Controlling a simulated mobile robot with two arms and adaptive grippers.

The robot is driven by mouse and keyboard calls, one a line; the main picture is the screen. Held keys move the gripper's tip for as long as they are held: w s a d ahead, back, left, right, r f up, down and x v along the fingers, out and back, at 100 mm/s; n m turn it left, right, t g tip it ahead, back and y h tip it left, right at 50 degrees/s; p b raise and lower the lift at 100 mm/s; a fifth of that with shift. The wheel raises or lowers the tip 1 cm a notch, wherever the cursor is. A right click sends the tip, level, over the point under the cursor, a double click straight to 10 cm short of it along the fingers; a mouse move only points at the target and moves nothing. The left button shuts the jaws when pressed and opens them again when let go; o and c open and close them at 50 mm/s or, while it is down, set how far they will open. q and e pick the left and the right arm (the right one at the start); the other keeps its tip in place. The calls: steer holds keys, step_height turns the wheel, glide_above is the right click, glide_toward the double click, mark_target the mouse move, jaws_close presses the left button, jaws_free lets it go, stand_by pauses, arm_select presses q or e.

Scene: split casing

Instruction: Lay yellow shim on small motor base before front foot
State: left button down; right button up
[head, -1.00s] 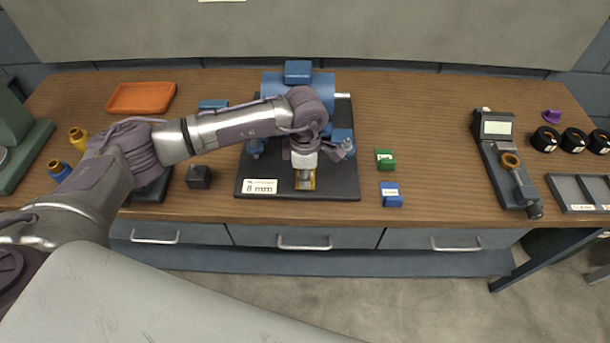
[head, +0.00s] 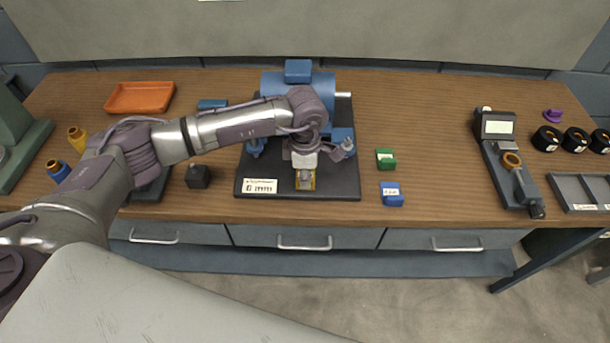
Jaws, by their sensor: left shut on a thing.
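The small motor base is a dark plate (head: 340,188) on the bench with a white label at its front left corner. The blue motor (head: 325,85) stands on it, partly hidden by my left arm. My left gripper (head: 305,180) points down over the front middle of the plate. It is shut on the yellow shim (head: 306,188), which shows around and below the fingertips, at or just above the plate. I cannot tell whether the shim touches the plate. The front foot area is mostly hidden behind the gripper. My right gripper is not in view.
Green (head: 385,158) and blue (head: 391,194) blocks stand right of the plate. A black block (head: 198,176) stands to its left. An orange tray (head: 140,97) is at the back left. A measuring device (head: 508,165) and a grey tray (head: 585,193) are at the right.

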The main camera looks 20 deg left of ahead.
arm_select(q)
steer(key=shift+f, duration=0.2)
steer(key=c, duration=1.1)
jaws_free()
steer(key=shift+o, duration=0.2)
steer(key=shift+r+p, duration=1.85)
steer(key=shift+r, duration=2.2)
